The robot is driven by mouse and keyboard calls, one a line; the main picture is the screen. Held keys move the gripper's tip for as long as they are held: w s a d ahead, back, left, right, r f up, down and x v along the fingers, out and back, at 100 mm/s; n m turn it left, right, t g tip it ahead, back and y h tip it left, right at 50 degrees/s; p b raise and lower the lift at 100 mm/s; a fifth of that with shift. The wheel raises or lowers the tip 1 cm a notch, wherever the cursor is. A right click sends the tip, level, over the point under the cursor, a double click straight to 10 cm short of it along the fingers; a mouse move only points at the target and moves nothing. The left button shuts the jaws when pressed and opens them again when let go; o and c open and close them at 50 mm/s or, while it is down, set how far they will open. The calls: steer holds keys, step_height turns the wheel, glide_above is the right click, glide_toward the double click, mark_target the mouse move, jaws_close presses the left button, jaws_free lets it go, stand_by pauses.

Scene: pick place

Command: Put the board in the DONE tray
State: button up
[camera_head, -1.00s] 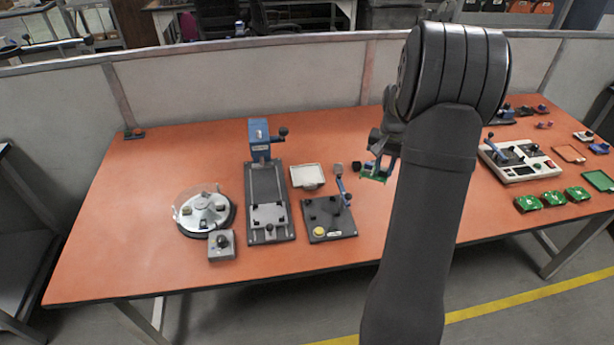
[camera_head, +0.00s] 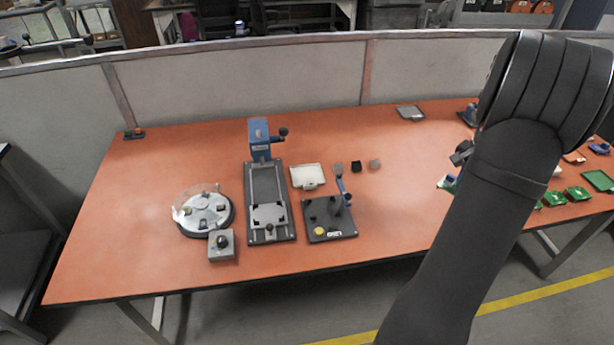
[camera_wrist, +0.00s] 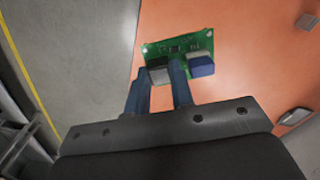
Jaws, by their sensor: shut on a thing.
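The board (camera_wrist: 185,44) is a green circuit board with a blue block and pale and dark parts on it. My gripper (camera_wrist: 162,78) is shut on its near edge in the wrist view. In the head view the board (camera_head: 446,184) shows as a small green patch beside my gripper (camera_head: 459,158), over the right part of the table. My arm hides much of that area. No DONE label is readable.
Left of centre stand a round fixture (camera_head: 204,212), a blue-headed press (camera_head: 266,200) and a dark lever fixture (camera_head: 328,219). Small dark (camera_head: 356,166) and grey (camera_head: 375,164) blocks lie nearby. Several green boards (camera_head: 578,195) lie at right. The orange table (camera_head: 400,205) is clear around its middle.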

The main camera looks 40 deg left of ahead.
steer(key=shift+d, duration=0.6)
steer(key=shift+w+a, duration=0.25)
steer(key=shift+a, duration=0.55)
steer(key=w+a+f+n, duration=0.1)
steer(key=w+a+n, duration=0.15)
steer(key=a, duration=0.95)
steer(key=n, duration=0.5)
glide_above(314, 177)
step_height(314, 177, down, 10)
steer(key=shift+w+f, duration=0.1)
steer(key=shift+a, duration=0.1)
steer(key=shift+f, duration=2.05)
steer(key=shift+f, duration=0.1)
